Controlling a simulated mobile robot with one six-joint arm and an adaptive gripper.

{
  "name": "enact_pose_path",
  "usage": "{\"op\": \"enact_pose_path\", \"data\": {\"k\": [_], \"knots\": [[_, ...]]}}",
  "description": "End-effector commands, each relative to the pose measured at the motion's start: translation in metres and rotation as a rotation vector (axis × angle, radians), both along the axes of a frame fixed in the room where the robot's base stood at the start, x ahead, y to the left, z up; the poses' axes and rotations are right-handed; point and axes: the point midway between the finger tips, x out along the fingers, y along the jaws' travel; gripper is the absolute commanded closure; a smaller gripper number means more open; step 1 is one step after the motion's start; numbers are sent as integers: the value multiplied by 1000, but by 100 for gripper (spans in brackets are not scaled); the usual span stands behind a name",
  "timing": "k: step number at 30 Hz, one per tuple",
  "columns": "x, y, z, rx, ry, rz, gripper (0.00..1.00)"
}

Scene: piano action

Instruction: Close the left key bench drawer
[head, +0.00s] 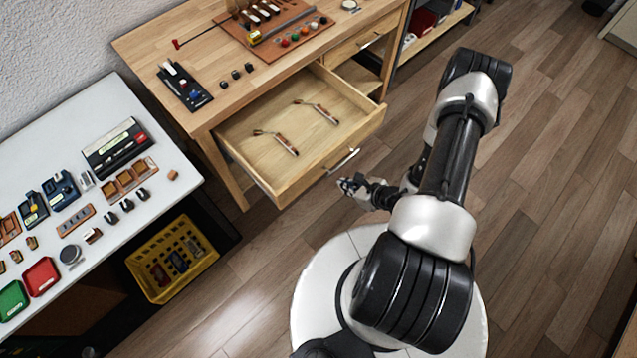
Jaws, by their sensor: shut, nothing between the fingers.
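The left key bench drawer (333,167) is a light wooden drawer, pulled well out from under the wooden bench (150,50). Two tools with wooden handles (286,146) lie inside it. A metal bar handle (343,160) sits on its front face. My gripper (346,186) is shut and empty. It appears in front of the drawer, close to the handle in the picture; I cannot tell whether it touches anything.
A second bench drawer (365,43) to the right looks shut. A white table (95,95) with several small parts stands at left, with a yellow crate (150,288) below it. Wooden floor (540,190) is clear at right.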

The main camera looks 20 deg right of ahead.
Motion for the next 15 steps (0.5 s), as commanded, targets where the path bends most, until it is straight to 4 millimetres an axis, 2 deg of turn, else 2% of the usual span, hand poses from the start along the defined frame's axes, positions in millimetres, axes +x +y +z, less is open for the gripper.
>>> {"op": "enact_pose_path", "data": {"k": [2,5,10,15], "knots": [[-8,-1,-10,5,21,-33,100],[-8,-1,-17,6,29,-45,100],[8,6,-35,5,29,-39,100],[33,15,-62,4,27,-38,100]]}}
